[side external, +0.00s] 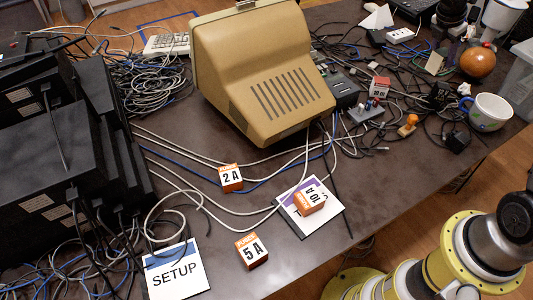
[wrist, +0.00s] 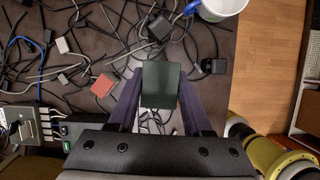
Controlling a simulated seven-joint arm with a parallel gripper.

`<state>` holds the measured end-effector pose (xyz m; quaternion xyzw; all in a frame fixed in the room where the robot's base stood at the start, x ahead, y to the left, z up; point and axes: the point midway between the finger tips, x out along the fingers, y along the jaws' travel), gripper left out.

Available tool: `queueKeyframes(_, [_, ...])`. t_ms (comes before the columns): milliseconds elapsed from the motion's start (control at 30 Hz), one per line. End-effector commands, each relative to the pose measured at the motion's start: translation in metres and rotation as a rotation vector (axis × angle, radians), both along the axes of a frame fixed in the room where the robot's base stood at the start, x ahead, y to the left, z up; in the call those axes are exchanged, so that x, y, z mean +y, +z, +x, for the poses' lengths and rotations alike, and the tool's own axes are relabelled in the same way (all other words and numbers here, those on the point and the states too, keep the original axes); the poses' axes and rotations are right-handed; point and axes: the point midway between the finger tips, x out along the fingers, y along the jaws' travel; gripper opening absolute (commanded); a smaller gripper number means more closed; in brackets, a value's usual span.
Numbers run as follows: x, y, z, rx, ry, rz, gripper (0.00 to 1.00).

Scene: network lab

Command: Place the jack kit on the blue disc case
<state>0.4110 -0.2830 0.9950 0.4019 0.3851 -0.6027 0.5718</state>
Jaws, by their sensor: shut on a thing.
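My gripper (wrist: 160,75) shows in the wrist view, its two purple fingers shut on a dark green box, the jack kit (wrist: 161,85), held above the cable-strewn table. The gripper and the held box do not show in the side external view. In that view, a flat white case marked SETUP with a blue band, the blue disc case (side external: 176,273), lies at the front left of the table. Its visible top is bare. It does not show in the wrist view, and the held box is apart from it.
A similar case with a purple band (side external: 329,215) has an orange 10A box (side external: 310,199) on it. Orange boxes 2A (side external: 231,178) and 5A (side external: 252,251) stand nearby. A beige monitor (side external: 265,70), black equipment (side external: 55,150), a mug (side external: 490,112) and loose cables crowd the table.

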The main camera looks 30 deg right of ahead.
Motion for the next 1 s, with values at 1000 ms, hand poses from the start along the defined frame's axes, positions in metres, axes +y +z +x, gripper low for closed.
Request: queueKeyframes(1000, [0.359,-0.007,0.065,0.003,-1.367,-0.003,0.0])
